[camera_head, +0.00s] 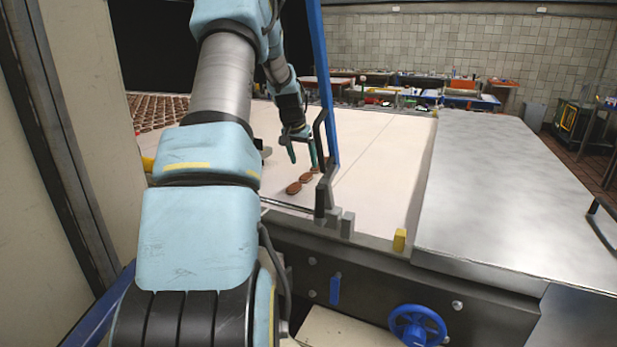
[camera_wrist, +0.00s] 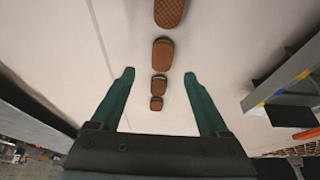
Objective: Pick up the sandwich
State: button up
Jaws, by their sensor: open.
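Brown oval cream sandwiches lie in a row on the pale belt. In the head view, the nearest sandwich (camera_head: 293,188) and another just behind it (camera_head: 306,178) show below my gripper (camera_head: 303,158). The wrist view shows several in line: a large patterned one (camera_wrist: 170,12) at the top edge, one below it (camera_wrist: 162,52), and smaller-looking ones (camera_wrist: 159,85) and (camera_wrist: 156,103) between the fingers in the picture. My gripper (camera_wrist: 159,73) is open, with its two green fingers apart and nothing held. It appears above the belt; the exact height is unclear.
The pale belt (camera_head: 385,150) is mostly clear around the row. A blue upright bar (camera_head: 324,80) and a dark bracket stand close to the gripper's right. A metal table (camera_head: 500,170) lies to the right. A blue handwheel (camera_head: 418,326) is on the near frame.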

aim_at(305, 176)
jog(key=shift+a+p+x, duration=0.15)
jog(key=shift+p+x, duration=0.55)
jog(key=shift+x, duration=0.75)
jog(key=shift+a+p+x, duration=0.15)
jog(key=shift+p+x, duration=0.5)
jog(key=shift+x, duration=0.8)
jog(key=shift+s+f, duration=0.1)
jog(key=shift+s, duration=0.1)
jog(key=shift+c, duration=0.3)
grip_shut()
